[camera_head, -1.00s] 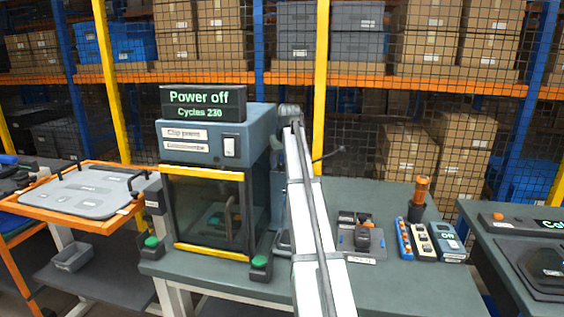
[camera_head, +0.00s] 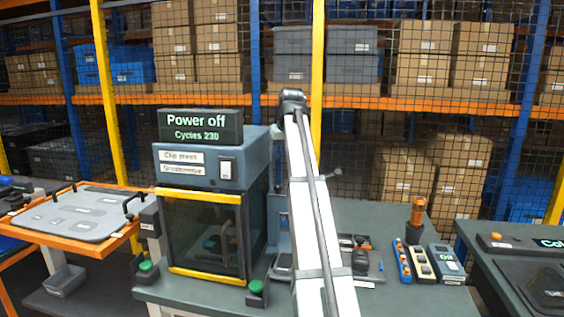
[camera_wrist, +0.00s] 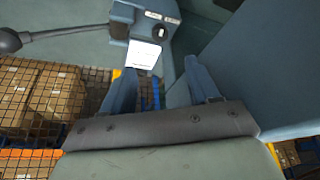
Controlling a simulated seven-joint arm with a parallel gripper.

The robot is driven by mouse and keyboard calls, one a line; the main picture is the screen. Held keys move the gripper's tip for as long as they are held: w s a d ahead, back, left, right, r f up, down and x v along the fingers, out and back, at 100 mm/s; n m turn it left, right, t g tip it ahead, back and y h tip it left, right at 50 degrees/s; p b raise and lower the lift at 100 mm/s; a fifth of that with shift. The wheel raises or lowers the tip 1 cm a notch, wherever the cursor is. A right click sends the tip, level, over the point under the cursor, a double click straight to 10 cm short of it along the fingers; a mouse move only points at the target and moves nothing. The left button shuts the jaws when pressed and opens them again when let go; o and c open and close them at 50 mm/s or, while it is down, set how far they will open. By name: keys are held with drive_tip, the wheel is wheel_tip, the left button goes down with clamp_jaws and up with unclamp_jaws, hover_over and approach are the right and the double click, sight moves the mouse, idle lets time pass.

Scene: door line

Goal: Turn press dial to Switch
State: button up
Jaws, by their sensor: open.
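The press (camera_head: 215,160) stands on the bench with a sign reading "Power off" and "Cycles 230" (camera_head: 200,126). A white plate (camera_wrist: 143,54) sits beside the dial. My gripper (camera_wrist: 160,85) is open, its two blue-grey fingers pointing toward the box. The fingers look apart from the dial, with nothing between them. In the head view my arm hides the dial and gripper.
A lever with a dark ball (camera_wrist: 8,40) reaches out at the left of the wrist view. Green buttons (camera_head: 146,267) stand at the press front. Mesh-fronted shelving stands behind.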

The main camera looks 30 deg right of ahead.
sight(278, 186)
drive_tip(key=shift+s+d+r, duration=0.1)
drive_tip(key=shift+r, duration=0.05)
drive_tip(key=d+y, duration=0.1)
drive_tip(key=d, duration=0.7)
drive_tip(key=w+a+f+n, duration=0.1)
drive_tip(key=a+f+n, duration=0.1)
drive_tip(key=f+n, duration=0.1)
drive_tip(key=w+a+f+n+y, duration=0.1)
drive_tip(key=w+a+f+n, duration=0.1)
drive_tip(key=f, duration=0.3)
drive_tip(key=w+a+f+n+y, duration=0.1)
drive_tip(key=w+a+f+n, duration=0.1)
drive_tip(key=f+n, duration=0.2)
drive_tip(key=shift+w+f, duration=0.15)
drive_tip(key=shift+f, duration=0.25)
idle(0.4)
drive_tip(key=shift+c, duration=0.4)
drive_tip(key=shift+a, duration=0.1)
drive_tip(key=c, duration=0.9)
drive_tip(key=shift+c, duration=0.2)
